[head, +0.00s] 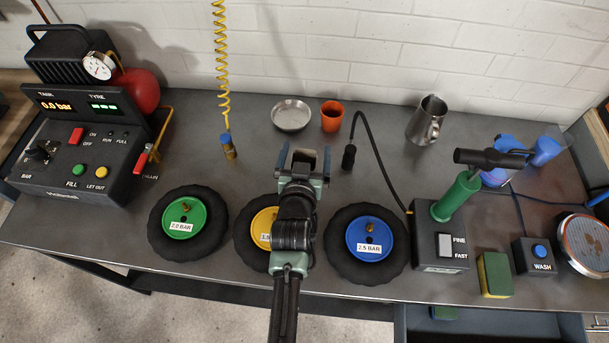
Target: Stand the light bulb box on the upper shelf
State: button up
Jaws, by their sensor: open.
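No light bulb box can be made out in the head view, and no upper shelf is in view. My gripper (304,158) is open and empty. It is above the middle of the grey bench (340,280), with its fingers pointing toward the back wall. My arm hides part of the wheel with the yellow hub.
Wheels with green (181,218), yellow (262,228) and blue (369,237) hubs lie along the front. A compressor (75,165) stands left. A metal dish (291,115), orange cup (331,116) and steel jug (427,120) stand behind. A green-handled tool (455,196) stands right.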

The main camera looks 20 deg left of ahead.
grip_shut()
dwell(0.5)
